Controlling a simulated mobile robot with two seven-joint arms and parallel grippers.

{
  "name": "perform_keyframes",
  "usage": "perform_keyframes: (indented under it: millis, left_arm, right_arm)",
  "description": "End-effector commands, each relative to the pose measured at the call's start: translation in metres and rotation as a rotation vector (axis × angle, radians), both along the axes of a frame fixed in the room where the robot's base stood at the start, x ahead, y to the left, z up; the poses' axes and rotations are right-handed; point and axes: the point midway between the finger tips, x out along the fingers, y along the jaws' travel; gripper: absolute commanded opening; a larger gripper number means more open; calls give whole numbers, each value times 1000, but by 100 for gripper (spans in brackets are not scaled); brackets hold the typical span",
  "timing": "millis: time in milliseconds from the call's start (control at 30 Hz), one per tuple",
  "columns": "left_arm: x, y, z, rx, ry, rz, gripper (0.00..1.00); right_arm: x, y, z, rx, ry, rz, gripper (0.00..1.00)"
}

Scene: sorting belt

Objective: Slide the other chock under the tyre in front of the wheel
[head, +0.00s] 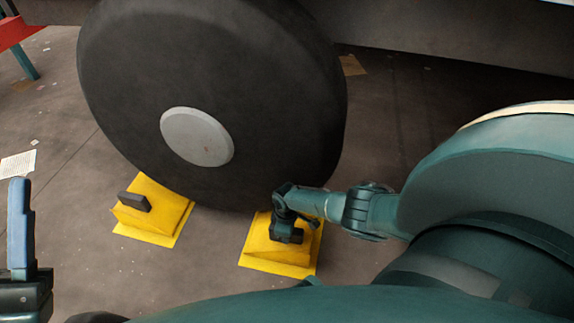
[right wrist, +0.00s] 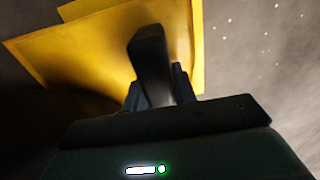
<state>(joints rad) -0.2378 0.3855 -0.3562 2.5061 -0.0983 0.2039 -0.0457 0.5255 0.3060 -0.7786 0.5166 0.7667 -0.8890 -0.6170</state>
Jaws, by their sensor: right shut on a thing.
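A large black tyre (head: 285,95) with a grey hub (head: 197,137) stands on the floor in the head view. One yellow chock (head: 170,208) with a black handle (head: 134,201) sits at the tyre's lower left. The other yellow chock (head: 262,247) is at the tyre's lower right, close to it; whether it touches the tyre I cannot tell. My right gripper (head: 287,232) is shut on this chock's handle. The right wrist view shows the black handle (right wrist: 149,62) between the fingers and the yellow chock (right wrist: 85,50) beyond. My left gripper (head: 20,235) is only partly visible at the left edge.
The vehicle's grey underside (head: 450,35) runs above and right of the tyre. A sheet of paper (head: 18,165) lies on the floor at left, and a red and teal thing (head: 18,35) stands at the upper left. The floor between the chocks and me is clear.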

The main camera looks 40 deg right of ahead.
Motion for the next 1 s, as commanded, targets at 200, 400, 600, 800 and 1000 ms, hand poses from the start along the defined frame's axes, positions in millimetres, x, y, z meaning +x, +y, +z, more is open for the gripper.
perform_keyframes:
  millis: [200, 400, 600, 800, 1000]
  left_arm:
    - [0, 0, -1, 1, 0, 1, 53]
    - [0, 0, -1, 0, -1, 0, 53]
    - [0, 0, -1, -1, -1, 1, 53]
    - [0, 0, 3, -1, 1, 0, 53]
    - [7, -2, -19, -21, 201, 5, 53]
  right_arm:
    - [-1, -1, -3, -3, -5, 3, 29]
    - [-1, -1, -3, -2, -3, 2, 45]
    - [-1, 0, -2, -2, -3, 2, 53]
    - [-2, 0, 1, -1, 0, 1, 53]
    - [-1, -1, 27, -1, -2, 2, 53]
